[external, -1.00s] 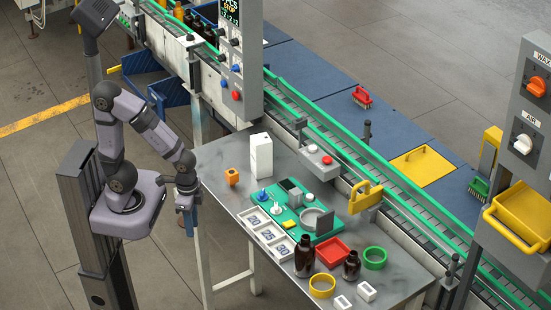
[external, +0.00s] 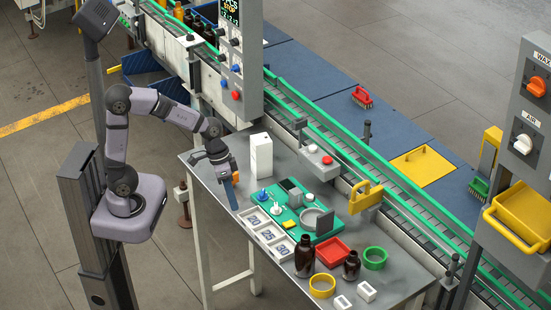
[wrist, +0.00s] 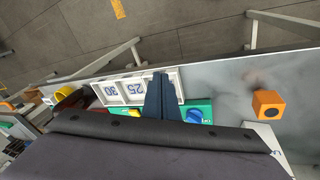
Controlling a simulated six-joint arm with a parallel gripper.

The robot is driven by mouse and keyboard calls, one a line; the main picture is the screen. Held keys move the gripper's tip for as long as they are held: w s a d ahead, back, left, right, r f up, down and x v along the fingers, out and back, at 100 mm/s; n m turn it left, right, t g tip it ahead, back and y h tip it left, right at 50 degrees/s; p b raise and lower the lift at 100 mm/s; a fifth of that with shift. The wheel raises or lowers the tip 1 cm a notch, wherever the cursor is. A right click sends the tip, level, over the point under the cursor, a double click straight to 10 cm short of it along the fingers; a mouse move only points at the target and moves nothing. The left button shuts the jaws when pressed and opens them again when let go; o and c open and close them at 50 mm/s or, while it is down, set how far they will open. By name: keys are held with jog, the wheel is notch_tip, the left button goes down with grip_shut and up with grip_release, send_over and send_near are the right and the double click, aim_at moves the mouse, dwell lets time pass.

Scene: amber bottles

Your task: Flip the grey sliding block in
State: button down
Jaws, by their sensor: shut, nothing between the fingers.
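The green fixture board (external: 287,222) lies on the table and carries a small grey block (external: 291,184) near its back edge, a round grey dish (external: 314,218), an upright dark grey plate (external: 325,222) and small knobs. I cannot tell for sure which grey part slides. My gripper (external: 235,205) is shut and empty, pointing down over the table left of the board. In the wrist view its blue fingers (wrist: 163,95) overlap the number tray and the board's edge beside a blue knob (wrist: 194,115). The grey block is hidden there.
A white number tray (external: 267,235) lies along the board. A white box (external: 261,155) stands behind my gripper. Brown bottles (external: 304,256), a red tray (external: 332,250) and yellow (external: 322,286) and green (external: 375,258) rings stand right. An orange cube (wrist: 267,104) sits near the gripper.

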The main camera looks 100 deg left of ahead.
aim_at(296, 198)
jog(key=w+a+r+n+t, duration=0.1)
jog(key=w+a+r+t, duration=0.1)
jog(key=a, duration=0.5)
jog(key=w+a+r+n+t+y+b, duration=0.1)
jog(key=w+a+r+n+t, duration=0.1)
jog(key=a+r, duration=0.4)
jog(key=w+a, duration=0.1)
jog(key=a, duration=0.1)
jog(key=shift+w+a, duration=0.3)
jog(key=shift+w, duration=0.1)
jog(key=shift+f, duration=0.15)
jog(key=p+x, duration=0.2)
jog(key=x, duration=0.7)
jog(key=shift+w+d+f, duration=0.1)
jog(key=shift+w, duration=0.1)
jog(key=shift+w+d+p, duration=0.95)
jog(key=shift+w+p, duration=0.15)
jog(key=shift+p, duration=0.05)
jog(key=shift+w+d+f, duration=0.2)
jog(key=shift+w+d, duration=0.2)
jog(key=shift+w, duration=0.05)
